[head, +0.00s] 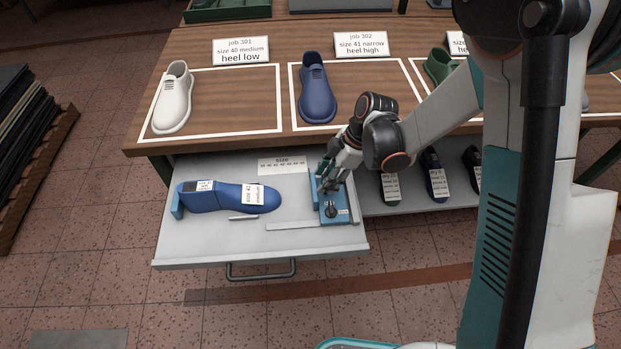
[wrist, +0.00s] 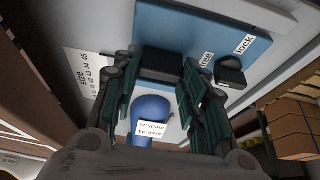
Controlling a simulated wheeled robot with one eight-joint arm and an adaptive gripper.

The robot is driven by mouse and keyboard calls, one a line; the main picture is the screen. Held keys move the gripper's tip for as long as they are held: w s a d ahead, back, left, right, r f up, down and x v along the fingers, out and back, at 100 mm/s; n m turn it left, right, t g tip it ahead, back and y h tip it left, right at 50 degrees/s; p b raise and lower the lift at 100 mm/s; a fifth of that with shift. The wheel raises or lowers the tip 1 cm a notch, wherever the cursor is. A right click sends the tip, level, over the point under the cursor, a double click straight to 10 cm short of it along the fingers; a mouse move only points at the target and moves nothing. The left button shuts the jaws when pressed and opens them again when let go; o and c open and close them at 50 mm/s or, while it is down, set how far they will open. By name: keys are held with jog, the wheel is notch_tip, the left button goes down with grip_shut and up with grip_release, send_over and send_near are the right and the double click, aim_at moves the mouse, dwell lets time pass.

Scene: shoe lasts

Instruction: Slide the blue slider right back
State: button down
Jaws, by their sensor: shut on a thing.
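The blue slider (head: 341,216) sits at the right side of the open grey drawer. Its blue plate (wrist: 190,30) fills the top of the wrist view, with a black block (wrist: 161,62) standing on it. My gripper (head: 327,181) reaches down onto the slider, and its fingers (wrist: 160,85) are shut on the black block. A black knob (wrist: 230,72) sits on the plate beside the words "free" and "lock"; I cannot tell which it points to. A blue shoe last (head: 228,197) with labels lies left of the slider, with a gap between them.
A size scale (head: 282,166) lies at the drawer's back. The drawer (head: 200,248) has a dark front handle (head: 261,271). The wooden table (head: 210,45) above holds white and blue shoes on outlined places. Labelled lasts (head: 435,176) stand on a shelf to the right.

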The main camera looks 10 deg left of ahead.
jog(key=shift+d, duration=0.2)
jog(key=c, duration=1)
grip_release()
jog(key=shift+w+d, duration=0.1)
jog(key=shift+d, duration=0.05)
jog(key=shift+o, duration=0.2)
jog(key=v, duration=1.1)
jog(key=shift+r, duration=0.4)
